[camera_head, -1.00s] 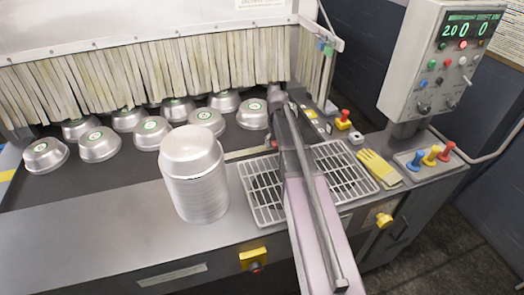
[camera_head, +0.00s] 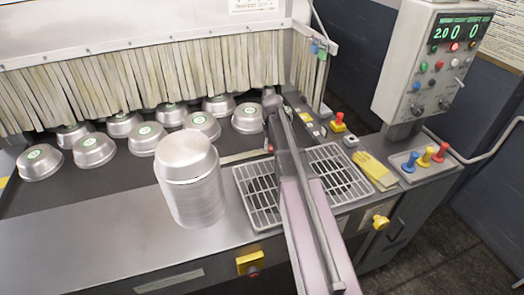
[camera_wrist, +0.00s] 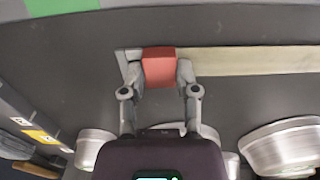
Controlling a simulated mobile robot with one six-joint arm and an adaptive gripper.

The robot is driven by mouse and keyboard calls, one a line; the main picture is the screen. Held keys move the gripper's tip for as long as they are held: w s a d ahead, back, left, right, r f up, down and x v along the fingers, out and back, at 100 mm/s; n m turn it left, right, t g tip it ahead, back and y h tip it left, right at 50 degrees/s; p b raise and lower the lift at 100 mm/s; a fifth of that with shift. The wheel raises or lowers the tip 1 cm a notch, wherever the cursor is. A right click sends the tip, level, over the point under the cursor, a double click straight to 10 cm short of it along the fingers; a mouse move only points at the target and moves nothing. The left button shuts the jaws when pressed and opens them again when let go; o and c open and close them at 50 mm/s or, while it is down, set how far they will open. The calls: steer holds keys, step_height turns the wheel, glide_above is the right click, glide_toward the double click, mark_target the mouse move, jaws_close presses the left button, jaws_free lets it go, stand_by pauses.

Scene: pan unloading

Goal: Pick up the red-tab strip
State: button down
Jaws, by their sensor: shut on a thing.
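The red-tab strip is a long pale beige bar (camera_wrist: 245,60) with a red block (camera_wrist: 158,67) near one end. In the wrist view it runs from the middle to the right edge. My gripper (camera_wrist: 160,76) is shut on the red block, a grey finger on each side. In the head view the pale strip (camera_head: 245,156) shows left of my arm, near the dark belt's front edge, and a bit of red shows beside my gripper. My arm hides most of the grip there. I cannot tell whether the strip is clear of the surface.
A tall stack of metal pans (camera_head: 190,190) stands left of my arm. Several upturned pans (camera_head: 147,138) lie on the belt before a strip curtain (camera_head: 150,75). A metal grate (camera_head: 258,195) lies under my arm. Yellow gloves (camera_head: 372,168) and a control box (camera_head: 425,70) are right.

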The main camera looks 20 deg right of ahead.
steer(key=shift+r, duration=0.15)
step_height(320, 180, up, 10)
steer(key=p, duration=1)
steer(key=shift+f, duration=0.2)
stand_by(1.0)
steer(key=shift+w, duration=0.1)
steer(key=w+a+r+n+t+h+p, duration=0.1)
steer(key=w+a+r+h, duration=0.3)
steer(key=a+r+h, duration=0.4)
steer(key=w+a+r+n+t+h+p, duration=0.2)
steer(key=a+r+h, duration=0.7)
steer(key=a+r, duration=0.5)
steer(key=shift+w+r+t+p, duration=0.7)
steer(key=shift+w+t+p, duration=0.1)
steer(key=shift+w+p, duration=0.05)
